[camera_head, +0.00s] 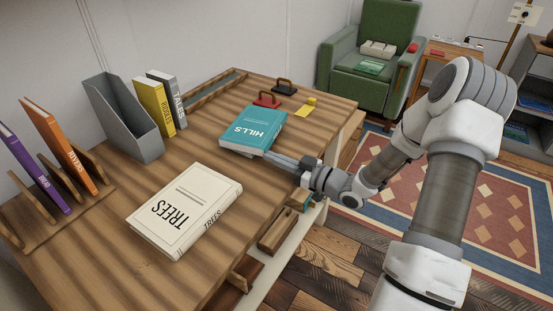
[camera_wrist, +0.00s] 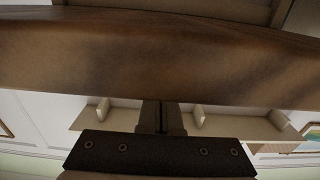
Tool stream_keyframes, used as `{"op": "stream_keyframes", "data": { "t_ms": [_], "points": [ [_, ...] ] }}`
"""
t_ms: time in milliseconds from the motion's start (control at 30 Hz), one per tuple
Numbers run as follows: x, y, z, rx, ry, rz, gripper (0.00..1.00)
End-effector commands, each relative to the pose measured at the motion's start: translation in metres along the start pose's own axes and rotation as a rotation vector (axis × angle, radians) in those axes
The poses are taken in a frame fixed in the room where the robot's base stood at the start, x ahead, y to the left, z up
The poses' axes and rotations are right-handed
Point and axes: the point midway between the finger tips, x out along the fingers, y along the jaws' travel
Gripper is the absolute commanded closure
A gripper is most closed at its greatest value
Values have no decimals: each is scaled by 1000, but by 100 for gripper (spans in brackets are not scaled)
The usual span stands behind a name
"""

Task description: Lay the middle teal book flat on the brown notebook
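The teal book (camera_head: 254,130), titled HILLS, lies at the middle right of the wooden desk, near its front edge. My gripper (camera_head: 278,158) reaches in from the right, over the front edge, with its fingertips at the book's near right edge. I cannot tell whether they touch it. In the wrist view its fingers (camera_wrist: 163,118) look close together, with only a thin dark line between them and no teal showing. I cannot make out a brown notebook for certain.
A cream book (camera_head: 186,208) titled TREES lies in front. A grey file holder (camera_head: 125,118), yellow book (camera_head: 153,105) and a rack with purple (camera_head: 35,168) and orange books (camera_head: 60,147) stand behind. Red and dark handled objects and a yellow one sit at the far end.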

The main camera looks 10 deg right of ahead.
Motion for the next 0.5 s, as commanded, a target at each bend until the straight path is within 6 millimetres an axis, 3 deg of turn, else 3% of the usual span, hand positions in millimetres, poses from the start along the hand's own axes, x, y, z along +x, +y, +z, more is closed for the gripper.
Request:
{"op": "stream_keyframes", "data": {
  "t_ms": [500],
  "points": [
    [13, 0, 0, 0, -1, 0, 100]
  ]
}}
